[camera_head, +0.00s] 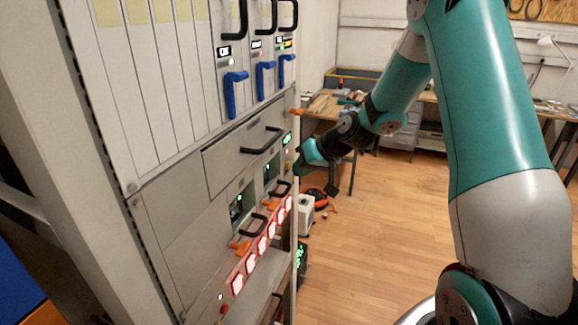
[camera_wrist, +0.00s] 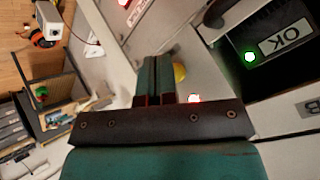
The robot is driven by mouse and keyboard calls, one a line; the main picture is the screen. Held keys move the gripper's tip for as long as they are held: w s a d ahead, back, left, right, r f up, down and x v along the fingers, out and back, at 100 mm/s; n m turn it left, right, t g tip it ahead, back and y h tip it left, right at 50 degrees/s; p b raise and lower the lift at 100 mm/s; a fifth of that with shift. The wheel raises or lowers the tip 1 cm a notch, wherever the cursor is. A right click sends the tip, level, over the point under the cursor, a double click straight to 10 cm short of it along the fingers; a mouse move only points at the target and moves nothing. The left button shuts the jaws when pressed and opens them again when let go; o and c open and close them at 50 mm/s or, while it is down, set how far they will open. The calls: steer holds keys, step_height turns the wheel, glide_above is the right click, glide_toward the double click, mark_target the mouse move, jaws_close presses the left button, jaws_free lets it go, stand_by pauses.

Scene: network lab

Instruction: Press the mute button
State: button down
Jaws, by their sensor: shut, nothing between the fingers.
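My gripper (camera_head: 301,164) is at the right edge of the rack front, its fingertips pointing at the panel. In the wrist view its two teal fingers (camera_wrist: 157,78) are together with nothing between them. A round yellow button (camera_wrist: 180,73) shows just right of the fingers, partly hidden by them. A red-lit light (camera_wrist: 194,99) is close by, near the gripper's dark body. I cannot read a mute label, and cannot tell whether the fingertips touch the button. In the head view a small yellow spot (camera_head: 288,165) shows beside the fingertips.
The rack (camera_head: 160,215) has black handles, blue levers (camera_head: 236,94) and a row of red-lit switches (camera_head: 262,244). In the wrist view a dark recess has a green light (camera_wrist: 250,57) and an OK label (camera_wrist: 286,38). A workbench (camera_head: 330,105) stands behind; open wooden floor lies right.

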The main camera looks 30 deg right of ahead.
steer(key=shift+w+a, duration=0.2)
steer(key=shift+w, duration=0.1)
stand_by(0.6)
steer(key=shift+s+d, duration=0.45)
steer(key=shift+s, duration=0.15)
stand_by(0.3)
steer(key=shift+s+d+b, duration=0.4)
steer(key=shift+s+d, duration=0.4)
steer(key=shift+s, duration=0.2)
steer(key=shift+s+d+b, duration=0.35)
steer(key=shift+s+d, duration=0.4)
steer(key=shift+s, duration=0.25)
